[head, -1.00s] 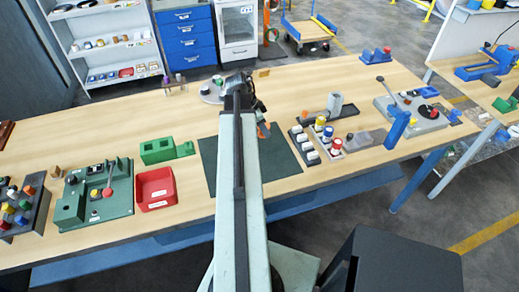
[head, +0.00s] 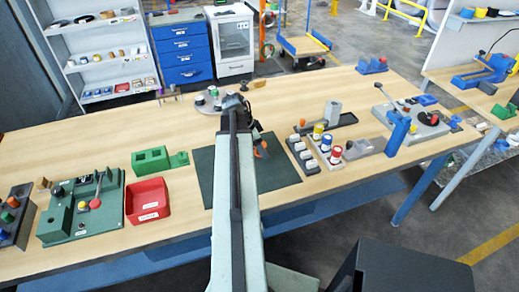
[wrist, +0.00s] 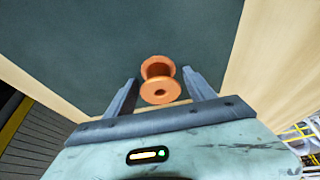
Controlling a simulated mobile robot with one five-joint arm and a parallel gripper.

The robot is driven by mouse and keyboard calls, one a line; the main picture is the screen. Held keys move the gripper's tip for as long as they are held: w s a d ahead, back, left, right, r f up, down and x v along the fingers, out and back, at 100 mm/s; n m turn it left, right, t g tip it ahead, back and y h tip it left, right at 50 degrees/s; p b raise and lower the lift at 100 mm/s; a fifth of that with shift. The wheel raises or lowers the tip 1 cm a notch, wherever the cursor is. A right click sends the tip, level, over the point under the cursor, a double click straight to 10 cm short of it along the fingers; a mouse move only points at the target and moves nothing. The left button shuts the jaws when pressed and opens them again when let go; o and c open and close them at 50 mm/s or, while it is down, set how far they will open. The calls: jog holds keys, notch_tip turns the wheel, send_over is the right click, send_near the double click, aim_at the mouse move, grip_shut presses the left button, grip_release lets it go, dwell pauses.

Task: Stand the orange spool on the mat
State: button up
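The orange spool (wrist: 160,82) is between the fingertips of my gripper (wrist: 161,80) in the wrist view. One flange with a dark centre hole faces the camera, and the other flange lies beyond it. The fingers are apart, with a narrow gap on each side of the spool. The dark green mat (wrist: 70,40) fills the background. In the head view the spool (head: 261,149) shows as a small orange patch beside my gripper (head: 260,141), over the mat (head: 278,181). My arm hides part of both. I cannot tell whether the spool touches the mat.
A red tray (head: 148,202) and a green block (head: 151,160) are left of the mat. A grey round fixture (head: 212,100) stands behind. The mat's visible surface is otherwise bare.

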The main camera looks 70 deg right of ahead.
jog(key=p+v, duration=1.1)
jog(key=v, duration=0.1)
jog(key=shift+r, duration=0.2)
